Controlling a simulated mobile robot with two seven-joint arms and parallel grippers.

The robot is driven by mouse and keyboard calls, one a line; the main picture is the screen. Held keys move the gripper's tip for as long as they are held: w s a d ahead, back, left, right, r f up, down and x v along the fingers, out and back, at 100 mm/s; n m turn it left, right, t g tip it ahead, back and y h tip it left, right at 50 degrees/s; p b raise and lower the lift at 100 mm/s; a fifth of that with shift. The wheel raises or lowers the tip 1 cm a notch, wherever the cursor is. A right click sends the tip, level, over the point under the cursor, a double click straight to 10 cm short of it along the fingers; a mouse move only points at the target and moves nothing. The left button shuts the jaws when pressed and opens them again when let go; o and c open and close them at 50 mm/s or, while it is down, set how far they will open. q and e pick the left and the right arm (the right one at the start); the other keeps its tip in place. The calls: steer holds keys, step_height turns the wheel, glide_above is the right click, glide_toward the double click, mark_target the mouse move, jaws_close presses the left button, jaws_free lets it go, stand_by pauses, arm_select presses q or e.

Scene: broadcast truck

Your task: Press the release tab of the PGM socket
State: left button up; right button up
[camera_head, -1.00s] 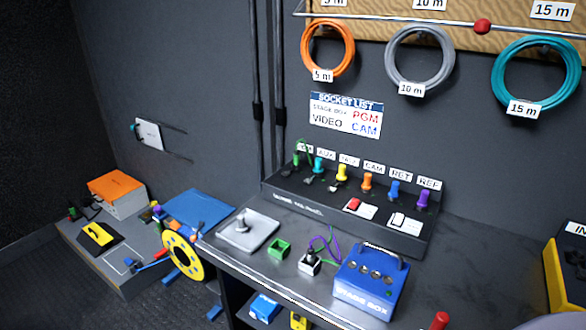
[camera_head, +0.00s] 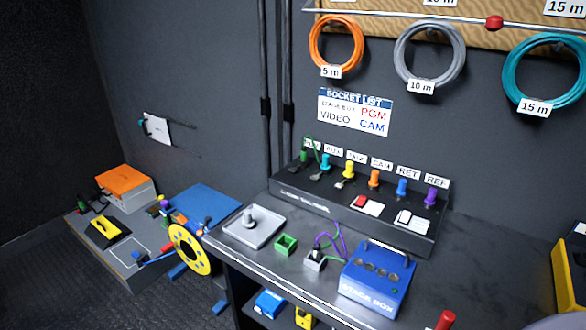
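A dark socket panel (camera_head: 350,218) stands at the back of the bench against the wall. A row of coloured plugs sits on it under white labels. The leftmost plug is green (camera_head: 304,157), with a green cable looping up over its label (camera_head: 312,145). That label is partly covered and too small to read surely as PGM. Small metallic tabs show in front of several plugs, including one near the cyan plug (camera_head: 325,162). The green plug's own tab is too small to make out. Neither of my grippers is in view.
A red knob (camera_head: 446,319) is at the front. The bench right of the panel looks clear.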

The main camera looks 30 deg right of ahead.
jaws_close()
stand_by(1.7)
